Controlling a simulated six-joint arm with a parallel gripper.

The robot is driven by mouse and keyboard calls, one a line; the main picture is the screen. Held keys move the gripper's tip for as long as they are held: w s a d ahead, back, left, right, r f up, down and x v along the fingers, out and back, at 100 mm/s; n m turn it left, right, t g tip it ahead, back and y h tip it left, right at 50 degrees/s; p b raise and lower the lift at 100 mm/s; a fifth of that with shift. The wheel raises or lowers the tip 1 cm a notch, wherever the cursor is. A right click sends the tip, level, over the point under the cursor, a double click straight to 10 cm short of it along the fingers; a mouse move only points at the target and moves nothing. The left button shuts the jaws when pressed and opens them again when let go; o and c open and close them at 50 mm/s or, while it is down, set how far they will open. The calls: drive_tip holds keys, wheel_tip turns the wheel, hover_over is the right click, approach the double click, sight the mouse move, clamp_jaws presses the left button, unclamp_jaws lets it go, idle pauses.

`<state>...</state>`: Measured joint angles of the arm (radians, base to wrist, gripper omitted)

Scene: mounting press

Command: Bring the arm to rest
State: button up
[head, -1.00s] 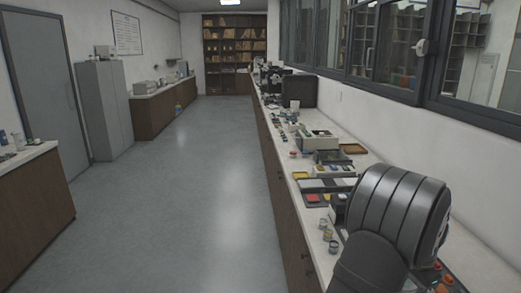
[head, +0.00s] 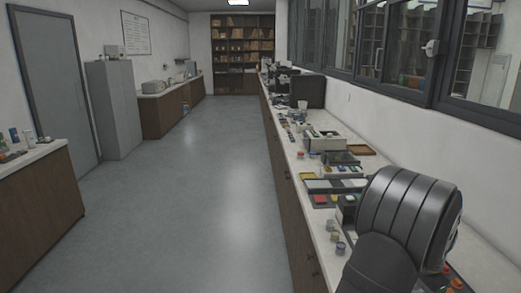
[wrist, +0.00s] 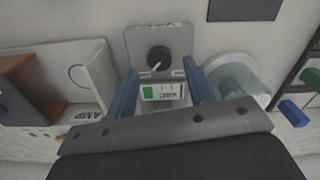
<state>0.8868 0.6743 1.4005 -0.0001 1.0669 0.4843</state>
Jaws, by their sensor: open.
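My gripper (wrist: 160,70) shows in the wrist view, with its two blue fingers apart. A grey unit with a round black knob (wrist: 158,58) lies beyond the fingertips. A small white display with a green patch (wrist: 162,92) appears between the fingers, and nothing looks gripped. I cannot tell how far the fingers are from the unit. In the head view my dark arm fills the lower right over the bench, and the gripper is hidden.
In the wrist view a box marked AMP (wrist: 80,75) is at left and a clear round vessel (wrist: 236,82) at right. The long bench (head: 300,185) carries small cups, coloured trays and instruments along the windowed wall. The floor (head: 200,190) is clear.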

wheel_tip(320, 180, up, 14)
wheel_tip(320, 180, down, 17)
drive_tip(key=shift+r, duration=0.1)
drive_tip(key=n, duration=0.7)
drive_tip(key=shift+n, duration=0.4)
drive_tip(key=n, duration=0.3)
drive_tip(key=shift+n, duration=0.4)
drive_tip(key=n, duration=0.4)
